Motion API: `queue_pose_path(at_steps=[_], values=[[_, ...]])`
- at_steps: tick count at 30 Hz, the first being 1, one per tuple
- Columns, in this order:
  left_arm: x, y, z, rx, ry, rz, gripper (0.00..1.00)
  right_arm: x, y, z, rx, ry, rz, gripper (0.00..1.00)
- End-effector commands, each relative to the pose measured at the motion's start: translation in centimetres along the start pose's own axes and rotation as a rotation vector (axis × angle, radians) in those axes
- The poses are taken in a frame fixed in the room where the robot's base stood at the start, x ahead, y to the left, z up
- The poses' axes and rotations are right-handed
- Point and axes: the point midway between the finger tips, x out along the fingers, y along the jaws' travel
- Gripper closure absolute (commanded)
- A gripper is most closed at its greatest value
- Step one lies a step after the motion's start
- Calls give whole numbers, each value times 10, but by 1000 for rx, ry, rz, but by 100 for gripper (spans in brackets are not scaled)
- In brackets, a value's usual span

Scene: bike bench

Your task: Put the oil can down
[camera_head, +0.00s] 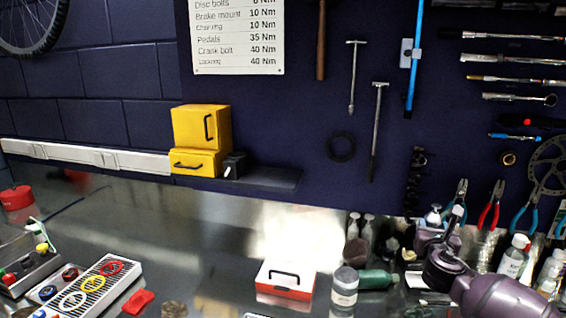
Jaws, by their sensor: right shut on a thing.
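My right gripper (440,237) is at the lower right, at the end of my purple-grey arm, above the bench top. It is shut on what looks like the oil can (433,215). Only a small pale upper part of the can shows, and the gripper and wrist hide the rest. I cannot tell how far its bottom is from the bench or whether it touches it. My left gripper is not in view.
A red and white box (285,280) is at the front middle. Tools hang behind.

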Motion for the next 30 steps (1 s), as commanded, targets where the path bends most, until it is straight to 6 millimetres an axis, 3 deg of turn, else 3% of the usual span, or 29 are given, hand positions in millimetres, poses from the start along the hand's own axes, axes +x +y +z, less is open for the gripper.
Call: queue_pose_path(at_steps=[3,9,15,18,22,30], values=[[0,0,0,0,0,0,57,-42,39,-4,4,0,108,89],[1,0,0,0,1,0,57,-121,88,-10,6,0,267,89],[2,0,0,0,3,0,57,-204,116,-15,5,1,386,89],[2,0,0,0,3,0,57,-236,119,-22,3,2,414,89],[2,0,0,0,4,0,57,-256,116,-38,1,2,415,89],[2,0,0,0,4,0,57,-266,108,-59,2,-1,402,89]])
